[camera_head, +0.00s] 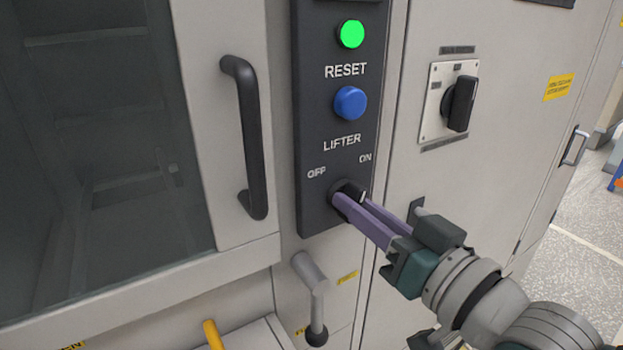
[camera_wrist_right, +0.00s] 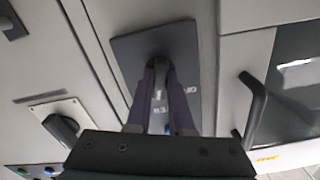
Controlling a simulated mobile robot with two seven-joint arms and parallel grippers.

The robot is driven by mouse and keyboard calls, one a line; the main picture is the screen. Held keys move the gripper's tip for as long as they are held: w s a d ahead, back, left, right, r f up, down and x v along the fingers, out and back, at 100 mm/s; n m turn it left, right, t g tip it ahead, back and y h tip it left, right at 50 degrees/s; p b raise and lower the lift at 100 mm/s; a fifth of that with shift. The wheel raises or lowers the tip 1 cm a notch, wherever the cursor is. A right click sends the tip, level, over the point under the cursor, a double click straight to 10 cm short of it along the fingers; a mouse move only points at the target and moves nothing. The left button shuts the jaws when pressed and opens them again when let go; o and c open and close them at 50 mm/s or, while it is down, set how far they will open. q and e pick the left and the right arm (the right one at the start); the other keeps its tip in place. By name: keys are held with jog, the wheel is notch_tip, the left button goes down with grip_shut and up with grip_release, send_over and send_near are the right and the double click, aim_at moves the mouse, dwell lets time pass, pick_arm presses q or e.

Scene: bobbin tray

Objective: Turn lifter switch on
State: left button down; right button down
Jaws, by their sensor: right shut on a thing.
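The lifter switch (camera_head: 353,187) is a dark rotary knob low on the black control panel (camera_head: 313,215), under the labels LIFTER, OFF and ON. My right gripper (camera_head: 350,198) reaches it from the lower right, with its two purple fingers shut on the knob. The fingers hide part of the knob, and I cannot tell for sure which label it points to. In the right wrist view the panel appears upside down, and the switch (camera_wrist_right: 160,72) sits between the fingertips of my right gripper (camera_wrist_right: 160,66). My left gripper is not in view.
A green lit button (camera_head: 351,34) and the blue RESET button (camera_head: 350,103) are above the switch. A black door handle (camera_head: 246,137) stands to the left. A black rotary switch (camera_head: 460,103) is at the right. A grey lever (camera_head: 312,285) hangs below the panel.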

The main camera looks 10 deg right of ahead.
jog(key=shift+m, duration=2.2)
jog(key=c, duration=0.8)
grip_release()
jog(key=shift+s, duration=0.1)
jog(key=v, duration=0.9)
jog(key=shift+s+d+b, duration=0.15)
jog(key=shift+s+b, duration=0.15)
jog(key=shift+b, duration=0.05)
